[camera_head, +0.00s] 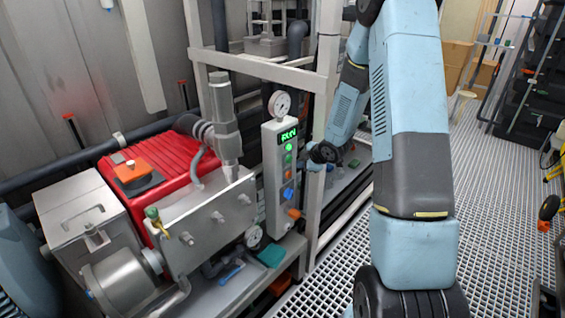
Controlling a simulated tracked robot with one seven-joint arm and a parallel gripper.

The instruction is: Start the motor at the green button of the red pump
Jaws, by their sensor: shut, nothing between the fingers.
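The red pump (178,158) stands at the left, with an orange knob-like part on its red cover. A grey upright control box (272,180) stands right of it. Its display (288,134) is lit with green characters that seem to read "RUN". The green button (288,148) sits just below the display, with another small green spot under it. My gripper (312,154) is shut and empty, close to the right of the green button. I cannot tell whether its tip touches the box. Its fingers are small and dark here.
A blue knob (287,193) and an orange part (293,213) sit lower on the box; a round gauge (279,103) is above it.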

